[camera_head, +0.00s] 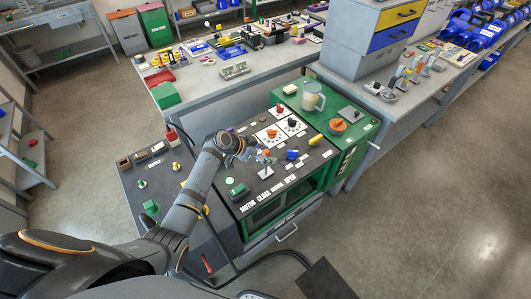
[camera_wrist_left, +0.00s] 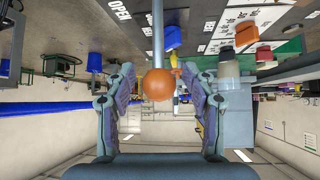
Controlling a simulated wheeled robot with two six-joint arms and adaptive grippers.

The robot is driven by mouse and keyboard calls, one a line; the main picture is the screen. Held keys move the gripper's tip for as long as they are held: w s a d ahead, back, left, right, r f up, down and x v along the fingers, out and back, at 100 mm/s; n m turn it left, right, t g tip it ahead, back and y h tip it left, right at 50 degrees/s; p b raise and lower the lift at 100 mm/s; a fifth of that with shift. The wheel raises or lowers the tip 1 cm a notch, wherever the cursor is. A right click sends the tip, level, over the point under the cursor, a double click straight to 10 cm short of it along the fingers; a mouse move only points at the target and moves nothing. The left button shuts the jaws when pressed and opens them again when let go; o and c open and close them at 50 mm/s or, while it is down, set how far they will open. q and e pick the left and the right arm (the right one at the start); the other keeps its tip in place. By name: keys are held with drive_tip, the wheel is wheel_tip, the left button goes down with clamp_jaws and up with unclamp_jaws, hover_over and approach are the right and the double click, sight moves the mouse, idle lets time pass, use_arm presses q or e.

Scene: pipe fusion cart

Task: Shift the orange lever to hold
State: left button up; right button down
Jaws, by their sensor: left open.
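The orange lever shows in the left wrist view as an orange ball knob (camera_wrist_left: 158,84) on a straight metal rod (camera_wrist_left: 158,35). The ball appears between the two fingers of my left gripper (camera_wrist_left: 158,73), with gaps on both sides. That gripper is open and holds nothing. In the head view my left gripper (camera_head: 262,155) is over the dark control panel (camera_head: 225,168), just above a light lever plate (camera_head: 266,172). The gripper largely hides the lever there. I cannot read a hold mark. My right gripper is in neither view.
A green switch (camera_head: 237,190), a blue knob (camera_head: 292,155) and white dials with knobs (camera_head: 270,134) surround the lever. A clear jug (camera_head: 312,98) and an orange knob (camera_head: 338,125) are on the green top at the right. A grey workbench (camera_head: 215,84) stands behind.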

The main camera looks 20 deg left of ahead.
use_arm(q)
drive_tip(key=shift+s+a, duration=0.1)
drive_tip(key=shift+a, duration=0.05)
drive_tip(key=v, duration=1.1)
drive_tip(key=shift+s+r, duration=0.15)
drive_tip(key=shift+r, duration=0.2)
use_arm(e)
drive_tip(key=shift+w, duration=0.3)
use_arm(q)
drive_tip(key=shift+a+f, duration=0.1)
drive_tip(key=shift+a, duration=0.15)
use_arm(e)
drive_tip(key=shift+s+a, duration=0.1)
